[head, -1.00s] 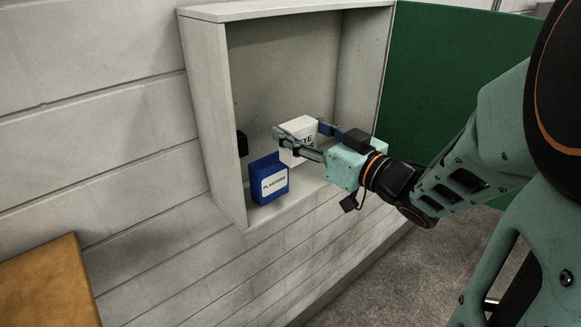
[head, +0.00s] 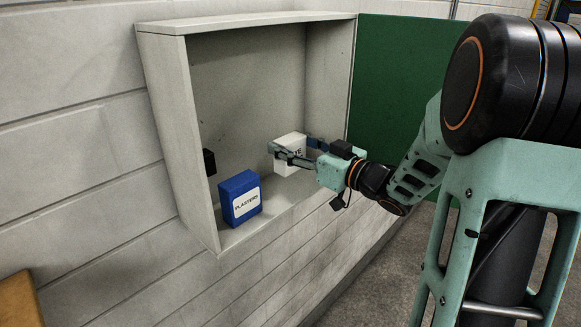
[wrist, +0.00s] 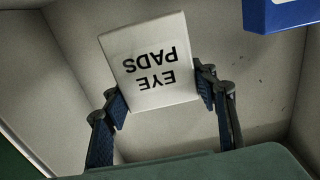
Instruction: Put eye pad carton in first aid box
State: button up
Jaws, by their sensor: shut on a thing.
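The white eye pad carton (head: 288,154) is between the fingers of my gripper (head: 296,152), inside the open first aid box (head: 222,239) on the wall. In the wrist view the carton (wrist: 150,62) shows its "EYE PADS" label upside down, with the blue finger pads of my gripper (wrist: 163,98) against its two sides. In the head view the fingers hide part of the carton. I cannot tell whether its bottom touches the box floor.
A blue plasters carton (head: 240,197) stands on the box floor left of my gripper; its corner also shows in the wrist view (wrist: 280,14). The green door (head: 400,85) is open at right. A small black block (head: 208,161) is on the left wall.

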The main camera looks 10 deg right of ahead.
aim_at(302, 154)
jog(key=w+f, duration=0.1)
jog(key=d+f+b, duration=0.1)
jog(key=shift+w+d+f, duration=0.1)
jog(key=shift+w+f, duration=0.25)
jog(key=shift+w+d+f+b, duration=0.1)
jog(key=shift+f+b, duration=1.2)
jog(key=shift+f, duration=0.3)
jog(key=shift+f, duration=0.1)
jog(key=o, duration=1.2)
jog(key=shift+c, duration=0.2)
jog(key=shift+r, duration=0.3)
jog(key=b+v, duration=0.1)
jog(key=v, duration=1.1)
